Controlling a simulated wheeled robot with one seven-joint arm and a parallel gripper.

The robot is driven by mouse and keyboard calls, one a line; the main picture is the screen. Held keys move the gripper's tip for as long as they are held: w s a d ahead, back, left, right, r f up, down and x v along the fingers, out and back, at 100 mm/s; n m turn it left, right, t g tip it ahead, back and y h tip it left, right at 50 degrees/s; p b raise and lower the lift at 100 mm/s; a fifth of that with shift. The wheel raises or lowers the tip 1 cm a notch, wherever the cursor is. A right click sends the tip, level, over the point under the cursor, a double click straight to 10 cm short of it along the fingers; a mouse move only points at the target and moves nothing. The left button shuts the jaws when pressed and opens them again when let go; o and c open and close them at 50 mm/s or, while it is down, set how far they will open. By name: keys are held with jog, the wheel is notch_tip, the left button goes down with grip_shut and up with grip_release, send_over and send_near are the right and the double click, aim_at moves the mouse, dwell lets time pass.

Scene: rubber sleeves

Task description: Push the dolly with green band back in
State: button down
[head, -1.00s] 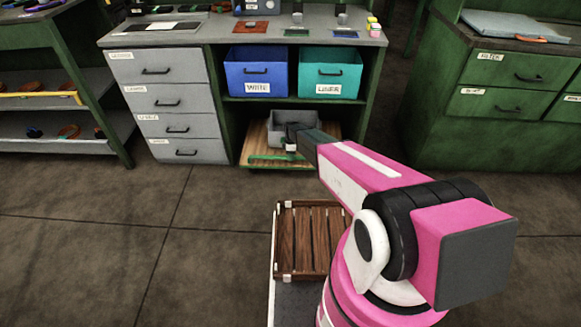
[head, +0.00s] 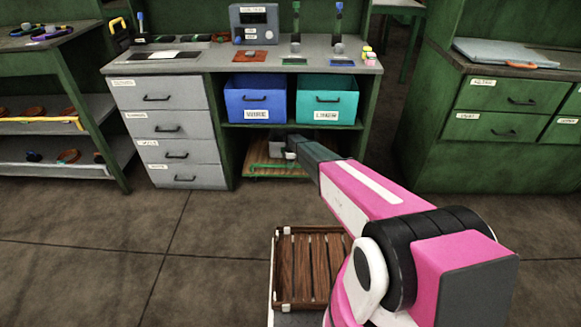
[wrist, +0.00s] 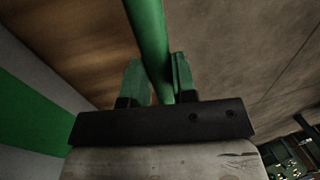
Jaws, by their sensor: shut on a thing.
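The dolly (head: 257,161) is a low wooden platform with green along its front edge. It stands on the floor inside the open bay under the bench, partly hidden by my arm and the shelf above. My gripper (head: 290,152) reaches into the front of this bay; its fingers are hard to make out in the head view. In the wrist view my gripper (wrist: 152,88) is shut on a green bar (wrist: 148,40), one finger on each side. Brown wood shows behind the bar, and a pale surface with a green band (wrist: 35,108) lies at the left.
A blue bin (head: 256,98) and a teal bin (head: 325,100) sit on the shelf above the dolly. Grey drawers (head: 165,130) flank the bay on the left. A slatted wooden crate (head: 312,268) is near my base. The floor in front of the bench is clear.

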jog(key=shift+w, duration=0.35)
jog(key=c, duration=0.9)
grip_release()
